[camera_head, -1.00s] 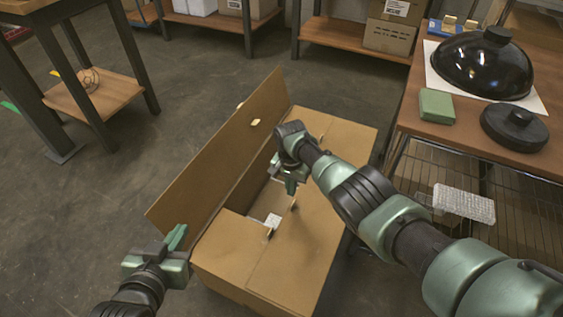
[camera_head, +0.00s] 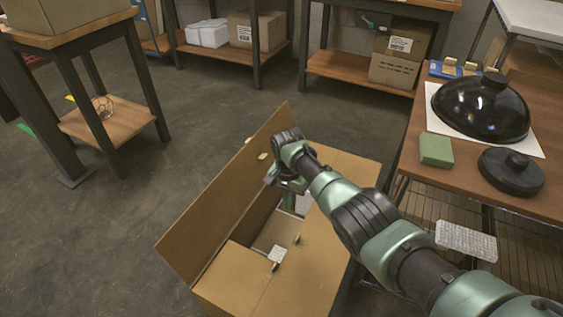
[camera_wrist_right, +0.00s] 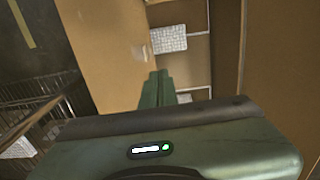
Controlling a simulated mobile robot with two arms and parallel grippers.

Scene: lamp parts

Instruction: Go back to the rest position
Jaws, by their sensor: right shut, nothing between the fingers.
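My right gripper (camera_head: 289,196) is over the opening of the cardboard box (camera_head: 243,284). Its fingers are shut and hold nothing. In the right wrist view the shut green fingers (camera_wrist_right: 157,88) point down at the box. A white textured piece (camera_head: 277,253) lies inside the box, and such a piece (camera_wrist_right: 169,39) also shows in the right wrist view. The black lamp shade (camera_head: 483,107) lies on white paper on the workbench at right. A round black base (camera_head: 511,172) is in front of it. My left gripper is out of view.
The box's tall flap (camera_head: 215,205) stands up on its left side. A green block (camera_head: 436,149) sits near the left edge of the workbench (camera_head: 457,180). A wooden side table (camera_head: 119,120) is at left, with shelves behind. The floor between is clear.

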